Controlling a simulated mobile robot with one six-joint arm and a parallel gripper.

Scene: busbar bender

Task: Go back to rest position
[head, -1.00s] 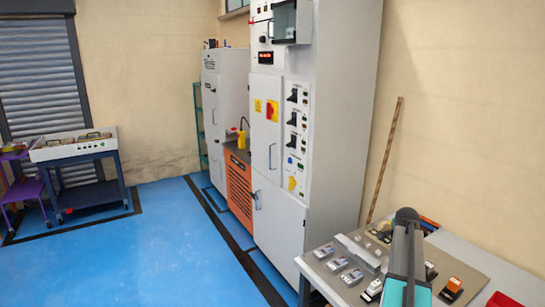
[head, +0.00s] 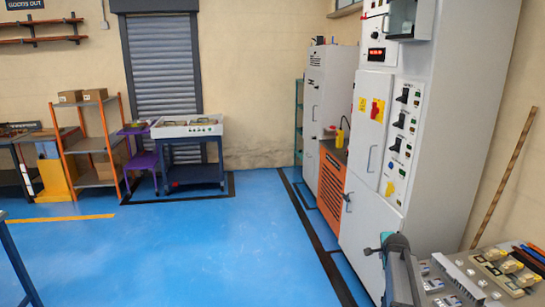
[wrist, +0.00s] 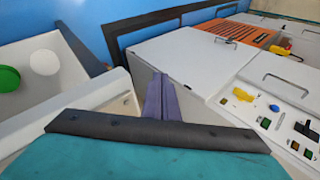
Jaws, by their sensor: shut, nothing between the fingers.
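My gripper (wrist: 160,92) shows in the wrist view as two narrow grey-purple fingers pressed together, with nothing between them. It points out past a dark bar and the teal housing of my wrist. The white side of an electrical cabinet (wrist: 190,62) lies beyond and to the right of the fingertips, and no contact is visible. In the head view my arm stands at the lower right, in front of the tall grey cabinet (head: 372,215); the fingers are not clear there.
A workbench (head: 465,285) with small devices is at the lower right. An orange unit (head: 332,172) stands beside the tall cabinet. A white-topped cart (head: 190,130) and orange shelving (head: 72,150) stand at the back. The blue floor (head: 220,245) is open in the middle.

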